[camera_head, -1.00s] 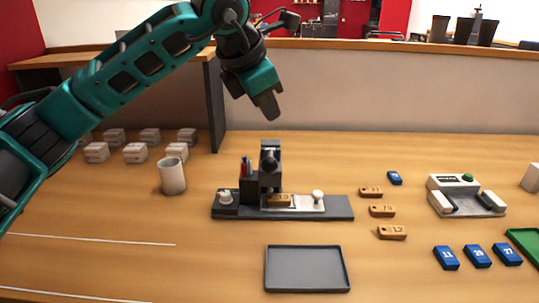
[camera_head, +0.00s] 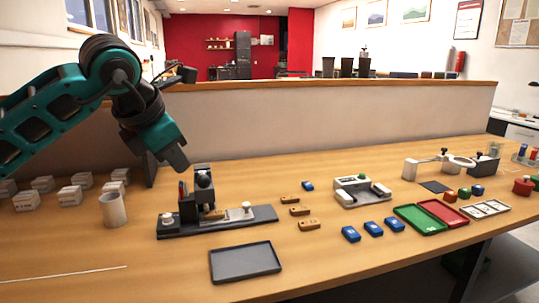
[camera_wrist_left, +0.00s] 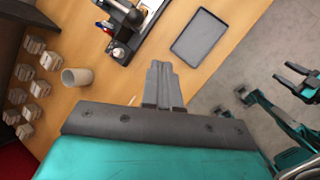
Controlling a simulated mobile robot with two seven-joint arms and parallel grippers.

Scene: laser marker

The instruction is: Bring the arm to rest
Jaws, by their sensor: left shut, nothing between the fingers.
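My left arm comes in from the left in the head view. The right arm is not in the head view. The marker stands upright on its dark base, with a wooden tag (camera_head: 214,214) on it.
A white cup (camera_head: 113,210) and several pale blocks (camera_head: 70,196) stand at the left. A grey tray (camera_head: 246,262) lies in front. Wooden tags (camera_head: 299,211), blue tags (camera_head: 373,229), a white device (camera_head: 362,191), a green tray (camera_head: 420,220) and a red tray (camera_head: 443,213) are to the right.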

